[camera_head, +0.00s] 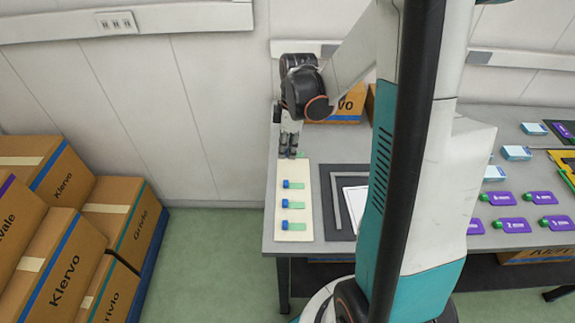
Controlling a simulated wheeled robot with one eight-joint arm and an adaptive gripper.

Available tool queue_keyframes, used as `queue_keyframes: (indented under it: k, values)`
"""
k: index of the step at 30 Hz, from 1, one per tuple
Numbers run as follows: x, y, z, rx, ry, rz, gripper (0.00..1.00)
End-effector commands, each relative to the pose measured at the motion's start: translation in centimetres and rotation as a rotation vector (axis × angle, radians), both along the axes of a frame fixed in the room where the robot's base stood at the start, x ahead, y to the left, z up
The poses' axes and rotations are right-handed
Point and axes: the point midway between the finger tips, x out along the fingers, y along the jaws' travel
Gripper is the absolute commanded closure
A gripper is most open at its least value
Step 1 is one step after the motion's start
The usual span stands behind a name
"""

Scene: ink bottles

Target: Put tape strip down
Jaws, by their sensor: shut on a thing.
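My gripper (290,152) points down over the far end of a cream board (303,172) at the left side of the grey table. It is shut on a tape strip (302,154), of which only a small green bit shows beside the fingertips. The fingers hide the rest, and I cannot tell whether the strip touches the board. Three other green pieces with blue ends lie in a column on the board: the far one (297,185), the middle one (297,205) and the near one (297,227).
A dark mat (328,215) with a grey bar and white sheet lies right of the board. Purple-and-green pieces (513,225) and light-blue boxes (516,153) are on the right. A carton (350,104) stands behind my arm. Cartons (120,215) are stacked on the floor at left.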

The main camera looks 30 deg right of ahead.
Motion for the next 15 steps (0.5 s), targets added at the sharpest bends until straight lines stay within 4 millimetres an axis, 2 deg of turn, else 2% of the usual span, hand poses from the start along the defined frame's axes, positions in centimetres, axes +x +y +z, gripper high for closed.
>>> queue_keyframes:
  k: [1, 8, 15]
  values:
    - [0.0, 0.0, -0.8, 0.000, 0.000, 0.000, 0.90]
    - [0.0, 0.0, -2.1, 0.000, 0.000, 0.000, 0.90]
    - [0.0, 0.0, -5.5, 0.000, 0.000, 0.000, 0.90]
